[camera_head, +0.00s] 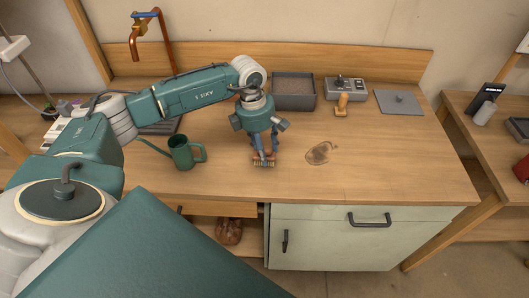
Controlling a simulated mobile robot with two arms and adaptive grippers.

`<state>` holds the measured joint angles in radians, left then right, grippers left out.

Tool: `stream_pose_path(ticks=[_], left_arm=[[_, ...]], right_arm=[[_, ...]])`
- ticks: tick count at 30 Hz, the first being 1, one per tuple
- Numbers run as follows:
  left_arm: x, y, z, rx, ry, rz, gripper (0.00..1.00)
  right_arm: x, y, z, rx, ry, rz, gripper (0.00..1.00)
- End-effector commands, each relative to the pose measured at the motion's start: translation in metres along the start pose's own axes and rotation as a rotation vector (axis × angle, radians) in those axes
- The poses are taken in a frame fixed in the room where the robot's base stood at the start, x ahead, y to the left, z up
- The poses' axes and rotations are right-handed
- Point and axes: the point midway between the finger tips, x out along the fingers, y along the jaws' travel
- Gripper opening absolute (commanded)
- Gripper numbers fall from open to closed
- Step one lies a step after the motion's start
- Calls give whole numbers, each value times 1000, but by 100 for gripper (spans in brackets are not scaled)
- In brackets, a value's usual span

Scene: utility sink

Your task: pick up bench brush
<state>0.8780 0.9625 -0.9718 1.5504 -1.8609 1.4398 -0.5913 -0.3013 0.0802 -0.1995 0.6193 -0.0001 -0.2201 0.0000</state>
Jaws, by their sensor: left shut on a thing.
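The bench brush (264,163), small and brown with pale bristles, is at the middle of the wooden counter (380,170). My left gripper (264,154) points down from above and is shut on the brush. Its fingers hide part of the brush's upper side. The brush is at or very near the counter top; I cannot tell whether it touches. My right gripper is not in view.
Behind are a grey tray (294,92), a grey device (345,86), a small wooden-handled item (342,104) and a grey plate (398,103). The front right counter is clear.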

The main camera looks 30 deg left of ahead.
Motion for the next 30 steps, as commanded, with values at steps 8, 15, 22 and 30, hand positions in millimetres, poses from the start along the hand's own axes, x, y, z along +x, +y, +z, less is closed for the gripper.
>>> stream_pose_path(ticks=[8,15,22,30], left_arm=[[-24,2,4,1,-2,4,13],[-84,2,14,3,-6,8,13],[-148,1,23,2,-4,6,13],[-190,1,29,-1,-2,2,13]], right_arm=[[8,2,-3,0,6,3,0],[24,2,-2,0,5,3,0],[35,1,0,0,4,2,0],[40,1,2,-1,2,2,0]])
